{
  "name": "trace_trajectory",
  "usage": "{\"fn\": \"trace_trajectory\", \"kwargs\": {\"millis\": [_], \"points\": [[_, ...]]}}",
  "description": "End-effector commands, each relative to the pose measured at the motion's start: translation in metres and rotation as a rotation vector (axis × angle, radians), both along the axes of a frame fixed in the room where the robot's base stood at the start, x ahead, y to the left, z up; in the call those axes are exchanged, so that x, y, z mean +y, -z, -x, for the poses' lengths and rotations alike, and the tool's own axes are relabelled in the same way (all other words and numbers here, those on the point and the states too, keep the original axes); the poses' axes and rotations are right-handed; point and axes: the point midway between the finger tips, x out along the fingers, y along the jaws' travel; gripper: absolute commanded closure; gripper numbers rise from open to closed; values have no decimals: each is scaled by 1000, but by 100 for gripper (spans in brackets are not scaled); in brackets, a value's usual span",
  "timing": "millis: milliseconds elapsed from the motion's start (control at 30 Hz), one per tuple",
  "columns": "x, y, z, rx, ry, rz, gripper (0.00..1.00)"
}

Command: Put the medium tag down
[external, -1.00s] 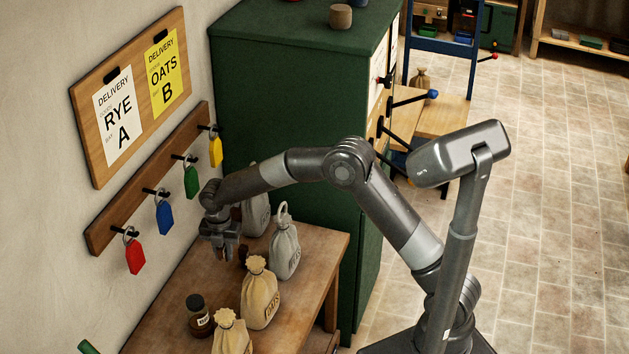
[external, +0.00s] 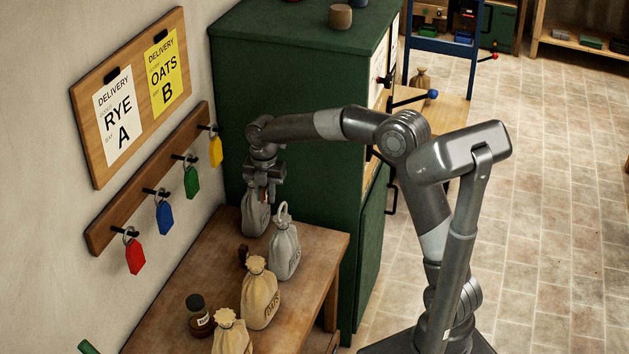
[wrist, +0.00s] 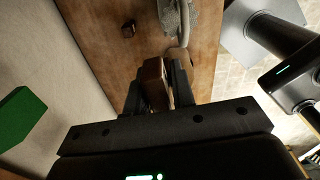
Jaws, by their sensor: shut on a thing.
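My gripper (external: 264,192) is above the back end of the wooden table, near the green cabinet. In the wrist view its fingers (wrist: 160,90) are shut on a small brown block-like piece (wrist: 154,78). It could be the medium tag, but I see no marking that tells its size.
Grey sacks (external: 285,250) stand at the table's back, one (external: 255,216) just below my gripper. Tan sacks (external: 260,295) and a dark jar (external: 198,316) stand nearer. Coloured tags hang on the wall rack (external: 150,205). The green cabinet (external: 290,90) rises behind. The table's left back area is clear.

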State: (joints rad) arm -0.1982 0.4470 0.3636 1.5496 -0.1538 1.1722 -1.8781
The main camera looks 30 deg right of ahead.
Motion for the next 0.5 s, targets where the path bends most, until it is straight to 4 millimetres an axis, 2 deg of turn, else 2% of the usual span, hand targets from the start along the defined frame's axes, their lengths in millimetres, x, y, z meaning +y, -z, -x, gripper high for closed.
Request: {"fn": "trace_trajectory", "kwargs": {"millis": [33,200,300,500], "points": [[-23,-1,-1,0,17,-1,99],[-87,0,4,-2,50,0,99],[-120,1,11,-2,68,3,99],[-167,4,24,-3,94,9,99]]}}
